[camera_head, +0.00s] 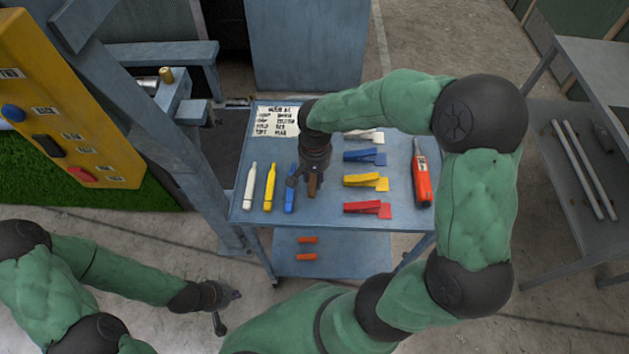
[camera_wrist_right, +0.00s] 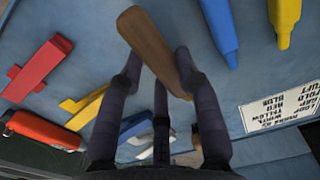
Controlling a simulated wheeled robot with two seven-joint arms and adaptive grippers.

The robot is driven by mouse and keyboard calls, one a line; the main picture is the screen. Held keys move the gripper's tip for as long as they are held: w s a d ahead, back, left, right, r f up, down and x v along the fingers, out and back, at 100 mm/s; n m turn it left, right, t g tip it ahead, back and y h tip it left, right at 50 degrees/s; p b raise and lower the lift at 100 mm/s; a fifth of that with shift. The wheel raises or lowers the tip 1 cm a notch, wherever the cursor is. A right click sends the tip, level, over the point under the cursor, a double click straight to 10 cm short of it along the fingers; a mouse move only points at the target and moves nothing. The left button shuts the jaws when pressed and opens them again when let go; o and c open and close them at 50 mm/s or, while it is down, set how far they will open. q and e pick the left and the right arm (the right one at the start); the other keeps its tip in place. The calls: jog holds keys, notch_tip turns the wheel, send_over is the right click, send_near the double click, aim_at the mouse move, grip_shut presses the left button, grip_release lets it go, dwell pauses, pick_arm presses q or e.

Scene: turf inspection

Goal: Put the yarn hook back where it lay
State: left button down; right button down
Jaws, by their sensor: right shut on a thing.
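The yarn hook shows as a brown wooden handle (camera_wrist_right: 150,45) between the fingers of my right gripper (camera_wrist_right: 158,75) in the right wrist view. Its metal end is hidden. In the head view the handle (camera_head: 313,185) shows beneath my right gripper (camera_head: 304,181), over the middle of the blue-grey cart top (camera_head: 327,217). I cannot tell whether the hook touches the cart top. My right gripper is shut on it. My left gripper (camera_head: 228,304) is open and empty, low at the left, apart from the cart.
A white marker (camera_head: 250,187), yellow marker (camera_head: 269,187) and blue marker (camera_head: 289,198) lie left of the hook. White, blue (camera_head: 365,157), yellow (camera_head: 366,181) and red (camera_head: 368,209) clips and a red-orange tool (camera_head: 421,178) lie right. A printed card (camera_head: 275,122) lies behind.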

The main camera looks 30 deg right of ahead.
aim_at(315, 177)
jog(key=shift+f+b, duration=0.3)
jog(key=shift+f, duration=0.95)
jog(key=shift+f, duration=0.15)
jog(key=c, duration=0.9)
grip_release()
jog(key=shift+a, duration=0.1)
jog(key=shift+o, duration=0.2)
jog(key=shift+r, duration=0.3)
notch_tip(315, 177, up, 12)
jog(key=p, duration=0.3)
jog(key=shift+f, duration=0.15)
